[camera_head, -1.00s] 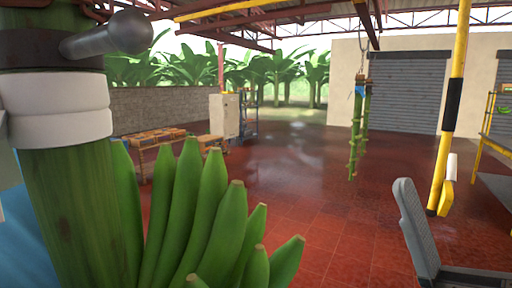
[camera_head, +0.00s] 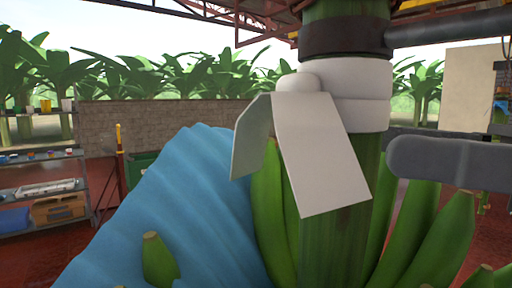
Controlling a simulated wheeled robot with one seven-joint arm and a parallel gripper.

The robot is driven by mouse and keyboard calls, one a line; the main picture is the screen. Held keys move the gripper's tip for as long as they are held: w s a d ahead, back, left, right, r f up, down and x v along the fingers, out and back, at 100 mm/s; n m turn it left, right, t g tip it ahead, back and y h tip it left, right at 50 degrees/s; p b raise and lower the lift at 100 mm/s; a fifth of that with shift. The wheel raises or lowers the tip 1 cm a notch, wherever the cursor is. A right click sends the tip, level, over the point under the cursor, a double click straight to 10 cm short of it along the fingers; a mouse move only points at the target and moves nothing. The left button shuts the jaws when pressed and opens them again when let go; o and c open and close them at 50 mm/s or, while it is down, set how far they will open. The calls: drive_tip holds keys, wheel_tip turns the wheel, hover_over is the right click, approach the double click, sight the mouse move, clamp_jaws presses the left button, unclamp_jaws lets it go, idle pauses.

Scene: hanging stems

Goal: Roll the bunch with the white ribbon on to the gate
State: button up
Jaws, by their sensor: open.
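The bunch with the white ribbon hangs close in front of me, with its thick green stem (camera_head: 335,240) upright right of the middle. Green bananas (camera_head: 430,235) point up around the stem, and a blue cover (camera_head: 175,205) drapes the left side. My gripper (camera_head: 391,143) reaches in from the right edge at ribbon height. Its fingers are apart and empty, with their tips just right of the stem. I cannot make out the gate.
A dark grey bar (camera_head: 450,38) runs right from the collar. At left stand a shelf (camera_head: 55,190) with boxes and a thin yellow and red post (camera_head: 120,165). A low block wall (camera_head: 150,125) crosses behind.

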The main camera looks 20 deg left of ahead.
sight(313, 144)
drive_tip(key=shift+w+a+f+h, duration=0.2)
drive_tip(key=shift+a+h, duration=0.1)
drive_tip(key=shift+a, duration=0.25)
drive_tip(key=a+p, duration=0.2)
drive_tip(key=a, duration=0.4)
drive_tip(key=shift+w+a+r, duration=0.1)
drive_tip(key=shift+w+a, duration=0.05)
drive_tip(key=shift+a, duration=0.7)
drive_tip(key=shift+w, duration=0.1)
clamp_jaws()
